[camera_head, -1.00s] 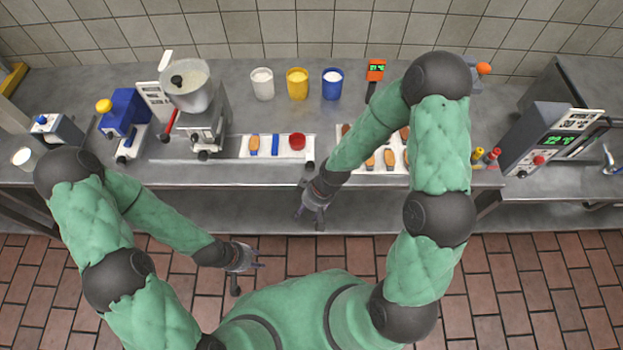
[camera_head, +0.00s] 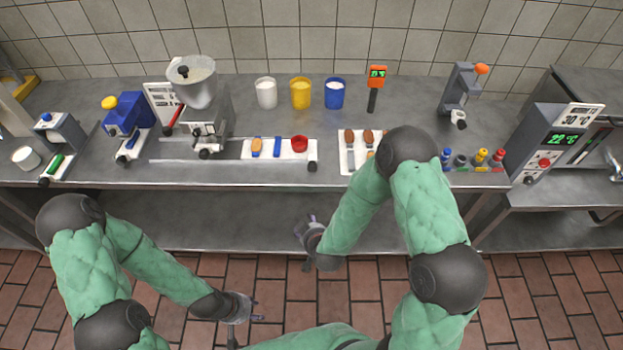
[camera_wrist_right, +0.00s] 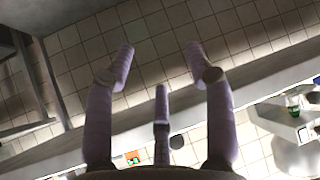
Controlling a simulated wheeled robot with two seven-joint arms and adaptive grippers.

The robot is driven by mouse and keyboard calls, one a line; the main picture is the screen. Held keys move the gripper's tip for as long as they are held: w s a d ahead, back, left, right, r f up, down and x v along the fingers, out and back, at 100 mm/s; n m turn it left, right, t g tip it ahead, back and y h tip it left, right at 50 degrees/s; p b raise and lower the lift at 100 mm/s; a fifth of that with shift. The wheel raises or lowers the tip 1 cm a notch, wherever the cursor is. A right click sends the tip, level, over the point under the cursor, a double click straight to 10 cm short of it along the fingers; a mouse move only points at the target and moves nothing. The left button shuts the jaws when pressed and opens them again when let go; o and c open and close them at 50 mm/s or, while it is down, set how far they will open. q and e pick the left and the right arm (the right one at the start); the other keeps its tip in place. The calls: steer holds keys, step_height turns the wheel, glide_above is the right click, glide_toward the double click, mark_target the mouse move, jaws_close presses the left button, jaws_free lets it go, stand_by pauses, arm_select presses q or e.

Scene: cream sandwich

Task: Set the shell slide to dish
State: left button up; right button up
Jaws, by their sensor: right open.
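What looks like the slide is a white sliding plate (camera_head: 268,152) on rails at the front of the bench, below the grey hopper machine (camera_head: 207,115). It carries a tan shell-like piece (camera_head: 256,147), a blue bar (camera_head: 277,147) and a red round dish (camera_head: 299,144). My right gripper (camera_head: 305,241) is open and empty, in front of the bench edge and below the plate's right end. Its spread fingers also show in the right wrist view (camera_wrist_right: 160,70), with nothing between them. My left gripper (camera_head: 246,311) looks open and empty over the floor, well short of the bench.
A white tray (camera_head: 346,160) of brown pieces is partly hidden by my right arm. White, yellow and blue cups (camera_head: 301,93) stand at the back beside an orange-topped meter (camera_head: 376,88). Small bottles (camera_head: 480,157) and a display box (camera_head: 548,142) are at right.

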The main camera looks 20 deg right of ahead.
steer(key=w+d+r+n+t+h+b, duration=0.1)
steer(key=w+r+n+t+h+b, duration=0.15)
steer(key=w+r+t, duration=0.35)
steer(key=t+h+b, duration=0.2)
steer(key=h, duration=0.1)
glide_toward(312, 169)
steer(key=b+x, duration=0.3)
steer(key=x, duration=0.8)
steer(key=shift+f, duration=0.15)
jaws_close()
